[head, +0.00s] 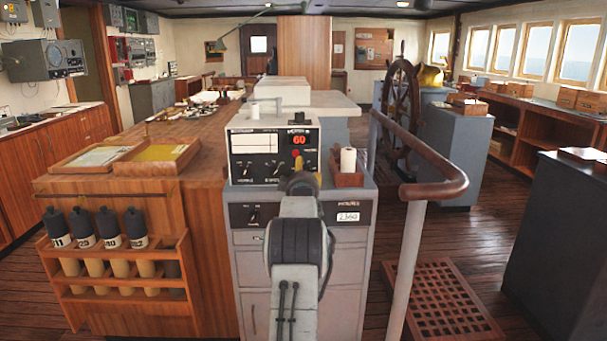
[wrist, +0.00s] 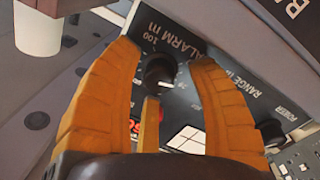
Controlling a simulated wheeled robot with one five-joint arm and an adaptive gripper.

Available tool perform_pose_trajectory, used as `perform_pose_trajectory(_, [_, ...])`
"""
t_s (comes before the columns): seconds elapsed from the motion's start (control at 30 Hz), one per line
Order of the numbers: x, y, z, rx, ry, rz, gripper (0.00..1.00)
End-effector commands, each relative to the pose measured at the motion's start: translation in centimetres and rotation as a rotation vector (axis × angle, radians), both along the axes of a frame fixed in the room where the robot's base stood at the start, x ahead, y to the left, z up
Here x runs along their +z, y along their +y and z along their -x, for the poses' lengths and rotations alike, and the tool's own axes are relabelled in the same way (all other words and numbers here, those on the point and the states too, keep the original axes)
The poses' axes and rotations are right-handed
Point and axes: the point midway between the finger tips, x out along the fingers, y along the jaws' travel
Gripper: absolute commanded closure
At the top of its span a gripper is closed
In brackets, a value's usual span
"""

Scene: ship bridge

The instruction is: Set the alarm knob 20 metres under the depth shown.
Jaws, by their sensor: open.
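The depth sounder (head: 268,170) stands on the grey console, and its red display (head: 299,140) appears to read 60. The black alarm knob (wrist: 158,70) is in the wrist view on a dark panel marked "ALARM m", with 100 on its scale. Its pointer setting cannot be made out. My gripper (wrist: 161,62) is open, its orange fingers on either side of the knob and the third finger below it. I cannot tell whether any finger touches it. In the head view, my gripper (head: 298,182) and arm hide the sounder's lower right.
A white roll (head: 348,160) in a wooden box stands right of the sounder. A handrail (head: 436,189) and ship's wheel (head: 397,100) are to the right. Wooden trays (head: 157,157) lie left.

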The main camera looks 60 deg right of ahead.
Motion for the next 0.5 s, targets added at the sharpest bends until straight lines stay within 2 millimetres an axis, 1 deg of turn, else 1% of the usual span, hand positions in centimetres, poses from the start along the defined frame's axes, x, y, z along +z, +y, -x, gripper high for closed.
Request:
perform_pose_trajectory(0.1, [0.00, 0.01, 0.00, 0.000, 0.000, 0.000, 0.47])
perform_pose_trajectory(0.13, [0.00, 0.01, 0.00, 0.000, 0.000, 0.000, 0.45])
perform_pose_trajectory(0.5, [0.03, 0.02, 0.01, 0.000, 0.000, 0.000, 0.79])
